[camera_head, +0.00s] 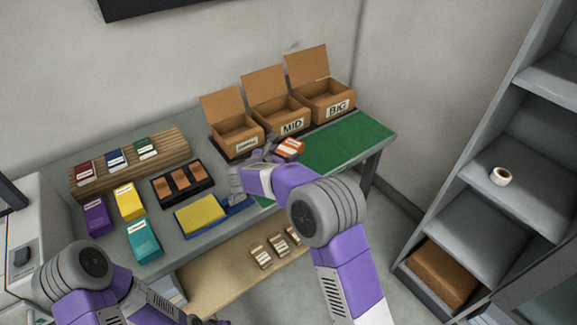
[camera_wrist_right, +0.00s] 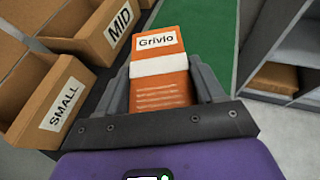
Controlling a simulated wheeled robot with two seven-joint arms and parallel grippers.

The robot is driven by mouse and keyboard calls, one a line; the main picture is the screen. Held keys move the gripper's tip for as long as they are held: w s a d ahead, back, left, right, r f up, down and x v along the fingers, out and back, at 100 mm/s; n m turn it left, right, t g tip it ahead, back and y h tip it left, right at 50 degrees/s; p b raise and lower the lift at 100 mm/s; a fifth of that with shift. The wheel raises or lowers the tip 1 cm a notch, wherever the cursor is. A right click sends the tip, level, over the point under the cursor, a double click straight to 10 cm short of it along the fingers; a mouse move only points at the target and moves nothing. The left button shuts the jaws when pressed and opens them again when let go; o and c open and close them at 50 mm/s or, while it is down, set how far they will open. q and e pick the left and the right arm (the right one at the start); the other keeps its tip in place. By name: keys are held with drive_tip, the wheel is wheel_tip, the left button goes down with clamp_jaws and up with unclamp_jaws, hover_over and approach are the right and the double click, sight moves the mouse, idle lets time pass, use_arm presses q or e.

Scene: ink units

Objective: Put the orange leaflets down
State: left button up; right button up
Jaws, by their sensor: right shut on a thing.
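I cannot tell how high the stack is above the table. My left arm shows at the lower left, but its gripper jaws are not clearly visible.
A black tray (camera_head: 182,184), a yellow pad (camera_head: 200,215) and coloured packs are left of my right gripper. The green mat's right part is clear. A grey shelf (camera_head: 505,190) stands right.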

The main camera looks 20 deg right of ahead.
wheel_tip(320, 180, down, 5)
drive_tip(key=shift+b, duration=0.65)
drive_tip(key=shift+r, duration=0.1)
drive_tip(key=shift+f, duration=0.2)
drive_tip(key=o, duration=1.2)
